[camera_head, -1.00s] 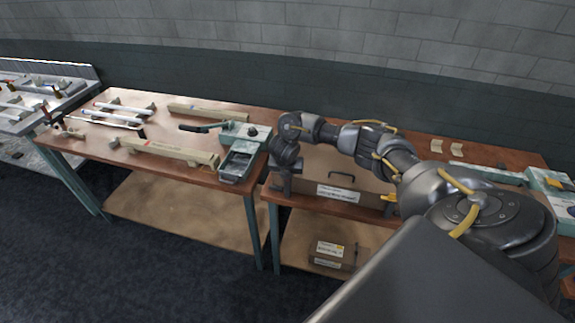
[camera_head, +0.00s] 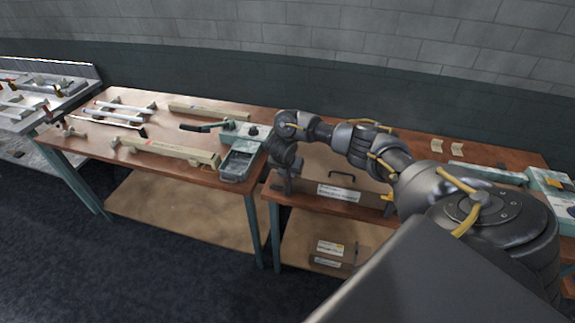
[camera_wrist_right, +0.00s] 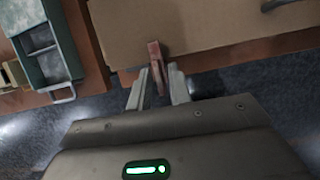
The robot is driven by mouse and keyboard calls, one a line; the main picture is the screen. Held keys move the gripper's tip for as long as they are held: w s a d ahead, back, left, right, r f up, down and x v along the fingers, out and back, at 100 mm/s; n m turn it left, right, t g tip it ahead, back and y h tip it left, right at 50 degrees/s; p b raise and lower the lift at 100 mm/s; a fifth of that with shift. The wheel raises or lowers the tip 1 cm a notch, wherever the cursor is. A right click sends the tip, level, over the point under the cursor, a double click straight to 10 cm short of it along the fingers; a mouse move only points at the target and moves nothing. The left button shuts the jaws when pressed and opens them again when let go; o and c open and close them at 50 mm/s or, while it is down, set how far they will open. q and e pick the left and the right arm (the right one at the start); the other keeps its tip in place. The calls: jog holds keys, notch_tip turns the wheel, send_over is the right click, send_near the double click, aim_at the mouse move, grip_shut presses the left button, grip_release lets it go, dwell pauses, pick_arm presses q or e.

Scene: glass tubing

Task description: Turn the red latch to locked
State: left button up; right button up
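The red latch (camera_wrist_right: 154,58) shows in the right wrist view as a small reddish-brown lever at the front edge of a flat tan box lid. Its lower part hangs between the two fingers of my right gripper (camera_wrist_right: 160,80). The fingers look apart, with a narrow gap beside the latch; I cannot tell whether either touches it. In the head view my right gripper (camera_head: 282,178) points down at the left front corner of the labelled box (camera_head: 325,202), and my own arm hides the latch there. My left gripper is not in view.
A green device with a grey tray (camera_head: 238,166) stands close left of my right gripper, on the neighbouring bench. A yellow piece (camera_head: 389,198) sits at the box's right front. A dark handle (camera_head: 341,175) rises from the lid. Glass tubing and racks lie farther left.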

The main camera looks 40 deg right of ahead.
jog(key=shift+o, duration=0.7)
jog(key=shift+f, duration=0.1)
jog(key=shift+a, duration=0.1)
jog(key=v, duration=0.2)
jog(key=shift+a+r, duration=0.1)
jog(key=shift+r, duration=0.25)
jog(key=v, duration=0.8)
jog(key=shift+s+r, duration=0.1)
